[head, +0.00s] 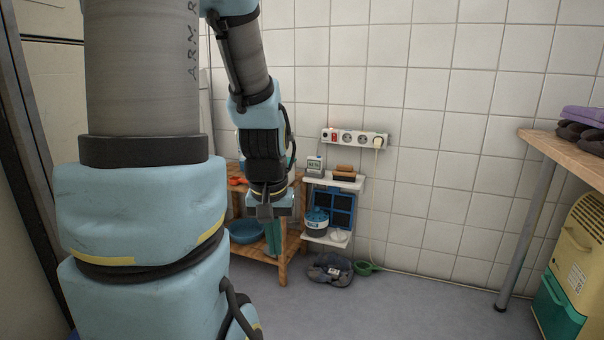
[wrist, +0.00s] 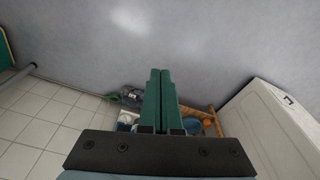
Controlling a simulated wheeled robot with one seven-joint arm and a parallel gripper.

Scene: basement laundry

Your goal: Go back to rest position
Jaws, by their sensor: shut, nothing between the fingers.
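My gripper (head: 272,250) hangs pointing down at the end of my arm, in front of the small wooden shelf unit (head: 282,272) in the head view. In the wrist view its two green fingers (wrist: 160,75) lie side by side, closed, with nothing between them. The fingers point toward the grey floor (wrist: 230,40). My arm covers much of the left of the head view and hides part of the shelf unit.
A blue bowl (head: 246,231) stands on the unit's lower level. Wall shelves hold a small display (head: 314,166) and a blue-white pot (head: 317,222). A power strip (head: 355,138) is above. A grey bundle (head: 330,270) lies on the floor.

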